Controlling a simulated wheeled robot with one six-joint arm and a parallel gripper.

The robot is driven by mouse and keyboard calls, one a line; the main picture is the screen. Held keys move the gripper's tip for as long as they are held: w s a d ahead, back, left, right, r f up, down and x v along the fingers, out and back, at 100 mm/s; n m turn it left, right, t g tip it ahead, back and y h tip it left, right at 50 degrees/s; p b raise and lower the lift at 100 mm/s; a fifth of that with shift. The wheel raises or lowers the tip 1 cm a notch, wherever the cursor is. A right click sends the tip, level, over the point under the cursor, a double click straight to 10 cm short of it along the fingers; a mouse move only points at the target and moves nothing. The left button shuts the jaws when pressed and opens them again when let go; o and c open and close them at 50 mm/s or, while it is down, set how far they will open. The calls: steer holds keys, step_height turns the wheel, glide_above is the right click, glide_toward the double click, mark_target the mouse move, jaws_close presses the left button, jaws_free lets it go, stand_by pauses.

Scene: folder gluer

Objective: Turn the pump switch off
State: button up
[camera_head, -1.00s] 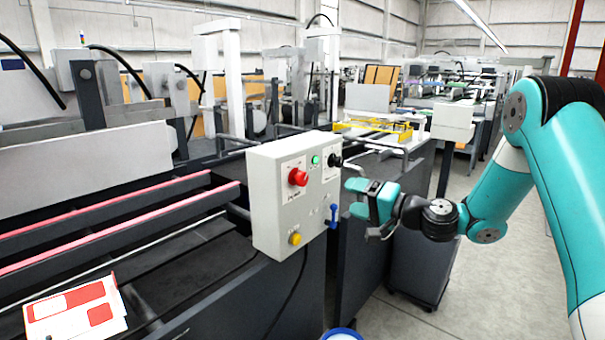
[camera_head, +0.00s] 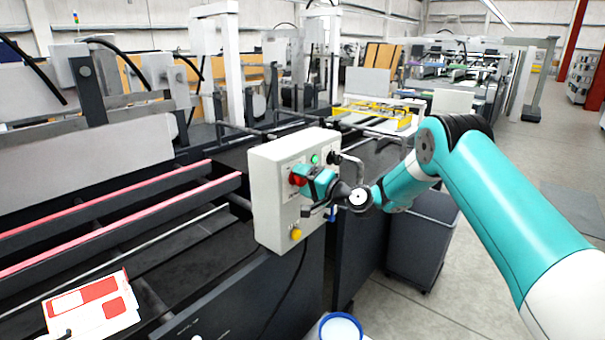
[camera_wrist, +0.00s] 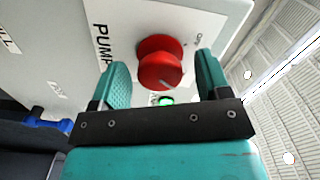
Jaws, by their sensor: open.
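The pump switch is a red rotary knob (camera_head: 296,180) on the front of the light grey control box (camera_head: 264,200). In the wrist view the red knob (camera_wrist: 160,55) stands beside a label reading "PUMP" and has a pale mark on its face. My gripper (camera_head: 304,182) is at the panel, in front of the knob, and partly hides it in the head view. In the wrist view my gripper (camera_wrist: 161,68) is open, with one teal finger on each side of the knob. I cannot tell whether the fingers touch it.
A green button (camera_head: 315,159), a black knob (camera_head: 334,157), a yellow button (camera_head: 296,234) and a blue lever (camera_head: 333,214) share the box. A bent metal handle (camera_head: 352,160) is close by at right. A white bucket with a blue rim (camera_head: 341,327) stands below.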

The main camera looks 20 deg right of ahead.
steer(key=shift+w+a, duration=0.25)
steer(key=shift+w, duration=0.1)
steer(key=shift+c, duration=0.5)
steer(key=c, duration=0.8)
